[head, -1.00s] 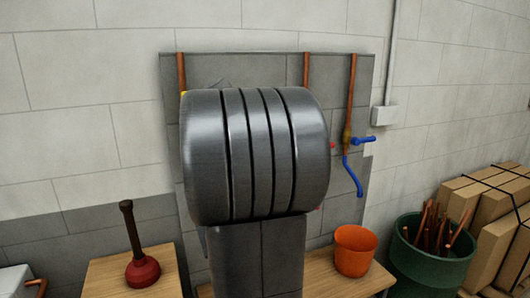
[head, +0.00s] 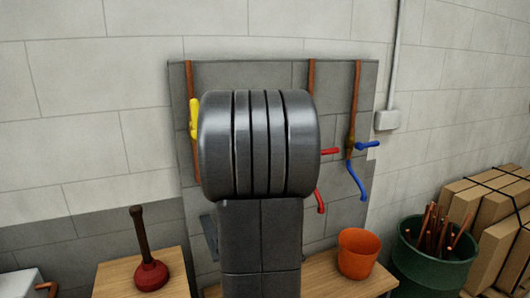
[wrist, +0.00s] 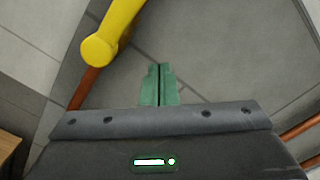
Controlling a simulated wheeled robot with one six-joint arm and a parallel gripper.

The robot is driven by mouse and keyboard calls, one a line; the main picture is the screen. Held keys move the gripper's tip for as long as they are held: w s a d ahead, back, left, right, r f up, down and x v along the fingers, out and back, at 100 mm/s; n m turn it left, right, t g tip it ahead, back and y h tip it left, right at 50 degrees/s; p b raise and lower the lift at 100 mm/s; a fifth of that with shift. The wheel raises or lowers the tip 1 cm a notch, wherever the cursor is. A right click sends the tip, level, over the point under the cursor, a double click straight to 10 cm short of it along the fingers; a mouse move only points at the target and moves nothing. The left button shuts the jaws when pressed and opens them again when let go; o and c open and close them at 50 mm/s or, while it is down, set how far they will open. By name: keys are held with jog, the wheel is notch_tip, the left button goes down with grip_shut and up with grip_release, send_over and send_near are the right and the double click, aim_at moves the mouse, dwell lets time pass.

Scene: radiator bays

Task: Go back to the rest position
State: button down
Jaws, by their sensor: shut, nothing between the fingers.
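My gripper (wrist: 159,84) shows in the wrist view with its green fingers together and nothing between them. The yellow valve handle (wrist: 100,48) is up and left of the fingertips, apart from them. In the head view my arm hides the gripper and the middle of the grey wall panel (head: 270,75). The yellow handle (head: 194,118) shows at the arm's left edge. A red handle (head: 329,152) and red spout (head: 320,201) show at its right. The blue handle (head: 368,146) and blue spout (head: 357,180) are on the right pipe.
A plunger (head: 150,274) stands on a wooden bench at left. An orange pot (head: 357,253) is on the bench at right. A green bin (head: 430,270) with copper pipe pieces and strapped cardboard boxes (head: 487,205) stand farther right.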

jog(key=shift+f+m+t+h+p, duration=0.1)
jog(key=shift+f+m+p, duration=0.75)
jog(key=shift+m, duration=0.65)
jog(key=shift+f+m+t+h+p, duration=0.1)
jog(key=shift+f+m+p, duration=0.75)
jog(key=shift+m, duration=0.65)
jog(key=shift+f+m+t+h+p, duration=0.1)
jog(key=shift+f+m+p, duration=0.75)
jog(key=shift+m, duration=0.65)
jog(key=shift+r, duration=0.1)
